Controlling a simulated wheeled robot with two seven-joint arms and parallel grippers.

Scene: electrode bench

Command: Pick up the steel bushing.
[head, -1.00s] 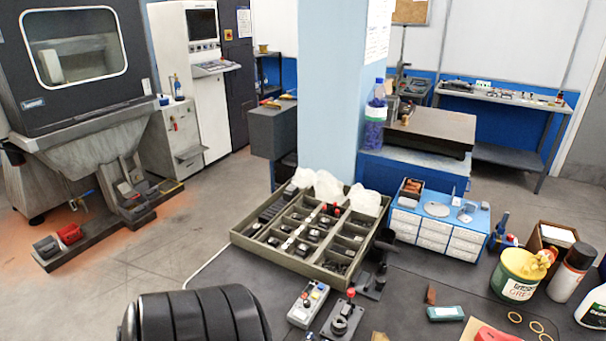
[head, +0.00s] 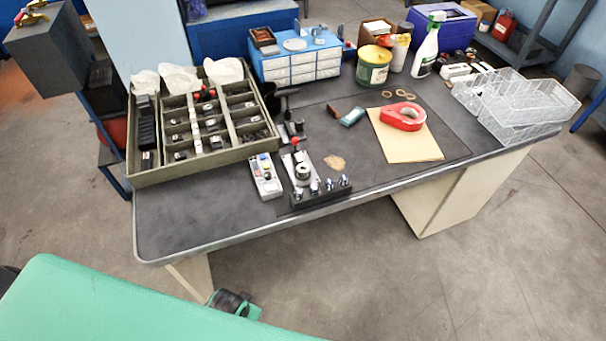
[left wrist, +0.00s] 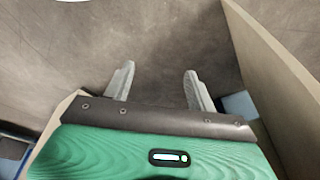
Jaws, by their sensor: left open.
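I cannot single out the steel bushing with certainty. In the head view, a small dark fixture block (head: 320,191) at the bench's front edge carries several shiny metal pieces (head: 315,187). Just behind them a round metal part (head: 303,172) sits on a grey plate with a red knob. My left gripper (left wrist: 158,70) is open and empty in the left wrist view, its two pale fingers apart above bare floor. It is away from the metal pieces. My right gripper is in neither view.
A grey control box (head: 265,178) lies left of the fixture. A divided tray (head: 190,164) stands at the bench's left, blue drawers (head: 298,68) behind. A red tape roll (head: 403,116) and clear bins (head: 515,105) are right. The bench's front left (head: 190,220) is clear.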

